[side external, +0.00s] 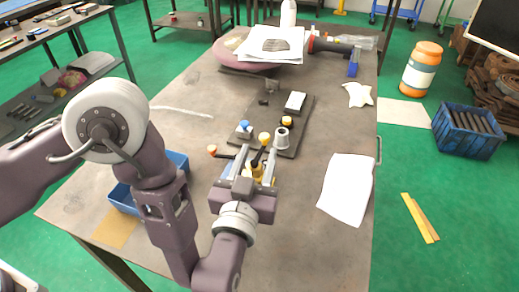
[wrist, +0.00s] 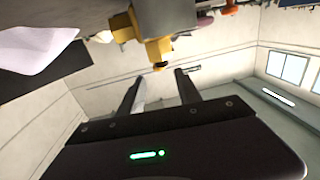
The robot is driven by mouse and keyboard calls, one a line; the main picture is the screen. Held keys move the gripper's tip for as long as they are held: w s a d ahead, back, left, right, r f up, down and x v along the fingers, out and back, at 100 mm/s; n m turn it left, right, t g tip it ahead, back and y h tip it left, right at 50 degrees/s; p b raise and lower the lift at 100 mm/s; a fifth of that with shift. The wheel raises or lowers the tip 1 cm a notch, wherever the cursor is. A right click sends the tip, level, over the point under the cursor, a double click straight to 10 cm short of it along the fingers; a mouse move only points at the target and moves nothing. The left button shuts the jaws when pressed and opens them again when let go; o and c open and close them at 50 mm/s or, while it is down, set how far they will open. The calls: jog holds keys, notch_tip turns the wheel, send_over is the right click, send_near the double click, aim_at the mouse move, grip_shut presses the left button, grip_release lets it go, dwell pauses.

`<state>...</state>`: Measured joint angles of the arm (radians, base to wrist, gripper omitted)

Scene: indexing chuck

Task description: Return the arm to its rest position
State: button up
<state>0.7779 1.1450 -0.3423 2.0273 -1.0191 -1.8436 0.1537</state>
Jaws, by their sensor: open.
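My gripper (side external: 258,160) is open over the front of the fixture on the workbench (side external: 315,240). In the wrist view its two fingers (wrist: 160,80) stand apart with nothing held between them. A yellow part (wrist: 157,47) with a grey body (wrist: 168,15) shows beyond the fingertips. In the side view a yellow part (side external: 257,172) shows between the fingers, partly hidden by my gripper. The dark base plate (side external: 305,112) carries a white block (side external: 295,101), a grey cylinder (side external: 282,137) and blue- and orange-topped pieces. I cannot tell whether my gripper touches any of them.
A blue bin (side external: 122,198) sits beside my arm at left. White paper (side external: 347,190) lies on the bench at right, and a white cloth (side external: 358,95) lies farther back. Papers (side external: 268,45) and a red-and-black tool (side external: 330,46) are at the far end. The front right bench top is clear.

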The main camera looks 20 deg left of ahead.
dwell(0.3)
jog(key=w+a+r+g+h, duration=0.1)
jog(key=w+r+g+h, duration=0.15)
jog(key=w+r, duration=0.45)
jog(key=s+a+r+m+g+h, duration=0.1)
jog(key=s+a+r+g+h, duration=0.3)
jog(key=r, duration=0.6)
jog(key=s+a+f+g+y, duration=0.1)
jog(key=s+a+g+y, duration=0.1)
jog(key=s+a, duration=0.8)
jog(key=s+a+f+g+y, duration=0.1)
jog(key=s+a+g+y, duration=0.1)
jog(key=s+a, duration=0.9)
jog(key=s+g, duration=0.1)
jog(key=s, duration=0.8)
jog(key=shift+a+f+g, duration=0.15)
jog(key=shift+a+g, duration=0.15)
jog(key=shift+g, duration=0.05)
